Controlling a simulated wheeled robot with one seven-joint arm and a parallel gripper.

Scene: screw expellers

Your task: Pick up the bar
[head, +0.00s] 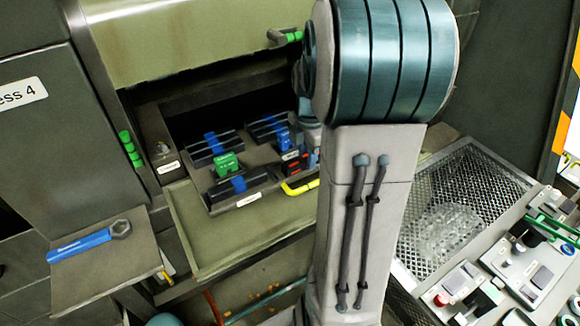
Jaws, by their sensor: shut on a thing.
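A yellow bar (300,187) with a bent left end shows at the front right of the press tray. Its right part is hidden behind my arm. My gripper (313,158) shows only in part, as a blue-grey piece at the left edge of my arm, just above the bar. It is shut on the bar, though the fingertips and the exact contact are mostly hidden. Whether the bar touches the tray is not clear.
Dark blocks with blue centres (240,184) and green and blue pieces stand left of the bar on the tray (205,237). A blue wrench (82,245) lies on the left shelf. A mesh basket (455,200) and control panel are at right.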

